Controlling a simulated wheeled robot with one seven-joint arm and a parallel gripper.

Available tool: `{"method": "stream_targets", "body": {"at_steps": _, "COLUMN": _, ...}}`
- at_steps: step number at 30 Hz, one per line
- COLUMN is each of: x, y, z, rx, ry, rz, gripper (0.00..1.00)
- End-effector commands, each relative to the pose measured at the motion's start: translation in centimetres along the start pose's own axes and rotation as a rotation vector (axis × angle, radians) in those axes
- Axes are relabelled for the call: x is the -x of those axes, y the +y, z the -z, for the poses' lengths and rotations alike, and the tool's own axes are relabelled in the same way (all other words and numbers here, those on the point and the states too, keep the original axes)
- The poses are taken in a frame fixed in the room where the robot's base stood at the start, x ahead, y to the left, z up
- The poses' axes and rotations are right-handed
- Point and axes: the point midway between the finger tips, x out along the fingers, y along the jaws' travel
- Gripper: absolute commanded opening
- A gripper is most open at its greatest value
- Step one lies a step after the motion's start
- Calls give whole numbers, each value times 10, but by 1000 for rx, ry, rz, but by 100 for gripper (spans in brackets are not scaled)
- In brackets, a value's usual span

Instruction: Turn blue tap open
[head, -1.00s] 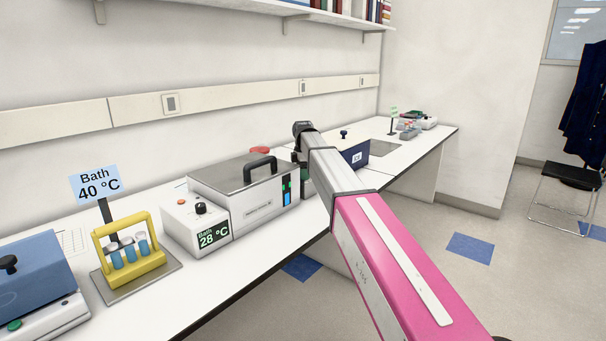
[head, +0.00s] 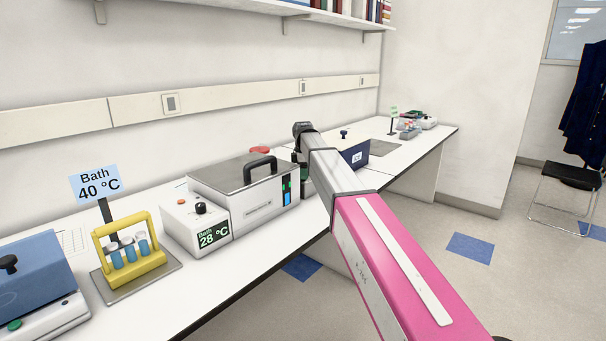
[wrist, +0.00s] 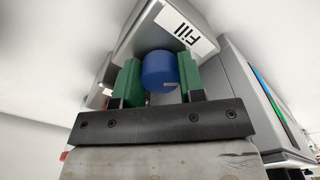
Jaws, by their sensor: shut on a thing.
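The blue tap (wrist: 159,70) is a round blue knob in the wrist view, on the face of a grey housing below a white label reading "Fill" (wrist: 184,34), which appears upside down. My gripper (wrist: 160,84) has its two green fingers on either side of the knob and is shut on it. A small pale mark shows at the knob's lower edge. In the head view my arm reaches to the bench beside the metal bath (head: 243,190), and its end and the tap are hidden there.
The bath's control box (head: 197,224) reads 28 °C. A yellow tube rack (head: 132,265) stands on a tray under a "Bath 40 °C" sign (head: 94,183). A dark blue box (head: 354,156) stands behind my arm. The wall is close behind the bench.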

Motion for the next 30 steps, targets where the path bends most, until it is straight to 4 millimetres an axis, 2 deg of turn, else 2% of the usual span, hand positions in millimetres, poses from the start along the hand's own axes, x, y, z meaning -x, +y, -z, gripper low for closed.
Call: {"method": "stream_targets", "body": {"at_steps": 30, "x": 0, "y": -1, "z": 1, "rx": -927, "ry": 0, "rz": 0, "gripper": 13}}
